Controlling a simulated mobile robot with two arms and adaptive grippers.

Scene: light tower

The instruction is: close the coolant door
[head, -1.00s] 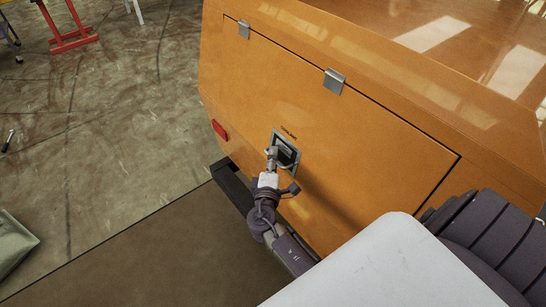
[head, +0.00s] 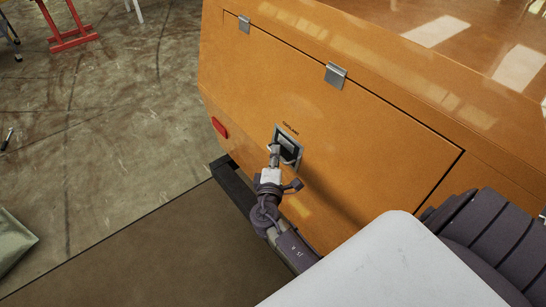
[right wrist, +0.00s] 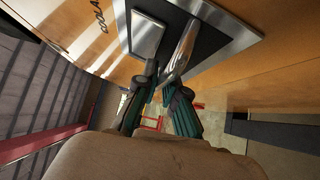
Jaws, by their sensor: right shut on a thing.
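The coolant door (head: 370,150) is a large orange panel on the orange housing, with two metal hinges along its top edge. It looks nearly flush, with a thin dark gap along its edges. Its latch (head: 287,147) is a dark recess in a metal frame; in the right wrist view, a metal lever (right wrist: 182,48) slants out of the recess. My right gripper (head: 274,158) is at the latch, shut on the lever; its dark fingers also show in the right wrist view (right wrist: 156,98). My left gripper is out of view.
A red tail light (head: 220,128) sits on the housing left of the door. A dark bumper bar (head: 232,186) runs below. A red stand (head: 67,32) is far off at the back left. The concrete floor (head: 110,130) on the left is mostly clear.

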